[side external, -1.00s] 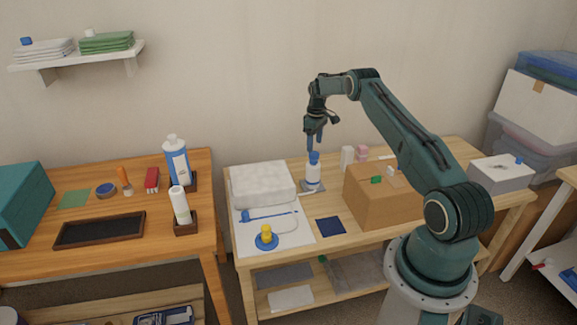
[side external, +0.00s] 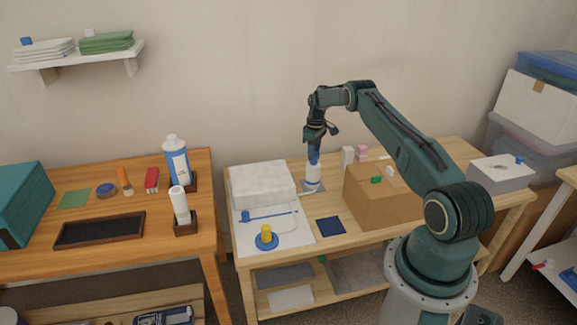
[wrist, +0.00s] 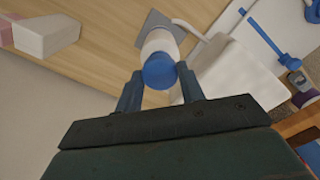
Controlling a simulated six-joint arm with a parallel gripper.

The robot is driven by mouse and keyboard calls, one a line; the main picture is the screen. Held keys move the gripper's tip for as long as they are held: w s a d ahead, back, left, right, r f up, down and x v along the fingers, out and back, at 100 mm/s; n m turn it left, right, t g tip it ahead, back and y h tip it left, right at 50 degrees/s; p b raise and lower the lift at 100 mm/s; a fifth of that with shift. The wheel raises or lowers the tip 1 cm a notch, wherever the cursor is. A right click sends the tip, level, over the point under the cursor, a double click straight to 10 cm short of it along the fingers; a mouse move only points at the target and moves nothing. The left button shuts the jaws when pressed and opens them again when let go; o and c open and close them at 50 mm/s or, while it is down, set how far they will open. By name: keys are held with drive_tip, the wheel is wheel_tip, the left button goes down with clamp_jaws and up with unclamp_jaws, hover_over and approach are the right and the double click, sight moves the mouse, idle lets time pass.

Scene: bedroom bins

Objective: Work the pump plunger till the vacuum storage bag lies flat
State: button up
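In the side view my gripper (side external: 314,152) points straight down over the pump, with fingertips at the blue top. The fingers are close on both sides; whether they press on it is unclear. The vacuum storage bag (side external: 262,180) is a thick, puffed white block left of the pump. A pale hose (wrist: 188,28) runs from the pump toward it.
A cardboard box (side external: 382,195) stands to the pump's right, with small white and pink items (side external: 350,155) behind. A white sheet (side external: 290,238) with a blue tool and a yellow-topped blue piece (side external: 266,238) lies in front. A dark blue square (side external: 330,225) lies nearby.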

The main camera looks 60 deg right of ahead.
drive_tip(key=shift+r, duration=2.65)
drive_tip(key=o, duration=1)
drive_tip(key=shift+c, duration=0.2)
wheel_tip(320, 180, up, 14)
drive_tip(key=shift+f, duration=0.1)
drive_tip(key=shift+c, duration=0.2)
